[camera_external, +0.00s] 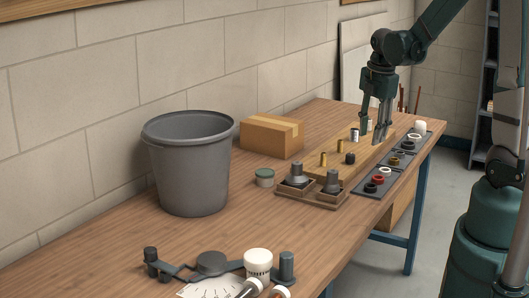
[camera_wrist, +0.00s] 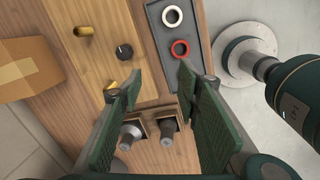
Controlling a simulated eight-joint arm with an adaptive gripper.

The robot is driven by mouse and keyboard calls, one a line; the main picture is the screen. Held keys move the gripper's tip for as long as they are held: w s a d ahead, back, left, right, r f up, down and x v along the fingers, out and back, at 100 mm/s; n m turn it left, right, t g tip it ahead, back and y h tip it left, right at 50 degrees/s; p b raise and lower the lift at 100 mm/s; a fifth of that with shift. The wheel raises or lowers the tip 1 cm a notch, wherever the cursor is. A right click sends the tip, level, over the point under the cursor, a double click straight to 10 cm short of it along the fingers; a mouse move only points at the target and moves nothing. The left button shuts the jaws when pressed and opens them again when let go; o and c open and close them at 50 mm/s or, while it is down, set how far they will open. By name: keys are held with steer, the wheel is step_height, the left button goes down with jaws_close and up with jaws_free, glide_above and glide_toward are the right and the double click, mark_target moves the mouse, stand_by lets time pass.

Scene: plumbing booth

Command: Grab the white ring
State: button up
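A white ring (camera_external: 385,170) lies flat on the nearest dark mat along the bench's right edge, just beyond a red ring (camera_external: 378,179). In the wrist view the white ring (camera_wrist: 172,16) is near the top, above the red ring (camera_wrist: 180,48), on a grey tray (camera_wrist: 198,72). A second white ring (camera_external: 414,136) lies on a farther mat in the external view. My gripper (camera_external: 382,138) is above the wooden board, apart from both white rings. In the wrist view my gripper (camera_wrist: 158,84) has its fingers spread, with nothing between them; the nearest white ring is ahead of them.
A wooden board (camera_external: 338,172) holds brass pegs and a black knob (camera_external: 350,158). Two dark fittings stand in a wooden holder (camera_external: 318,197). A cardboard box (camera_external: 271,136) and a grey bucket (camera_external: 190,165) stand to the left.

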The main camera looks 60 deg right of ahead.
mark_target(385, 172)
steer(key=s+d+f+n+g, duration=0.1)
steer(key=s+d+f+n, duration=0.2)
steer(key=d+f, duration=0.3)
steer(key=d, duration=0.2)
steer(key=shift+s+d+f+n+y+p, duration=0.2)
steer(key=shift+d+f+n+y+p, duration=0.1)
steer(key=shift+f+n+y+p, duration=0.1)
steer(key=shift+f, duration=0.15)
steer(key=shift+f, duration=1.15)
steer(key=shift+f, duration=0.1)
steer(key=shift+a+f+b, duration=0.2)
steer(key=shift+f+b, duration=0.2)
steer(key=shift+f, duration=2.1)
steer(key=shift+c, duration=0.6)
steer(key=c, duration=0.3)
steer(key=shift+c, duration=0.2)
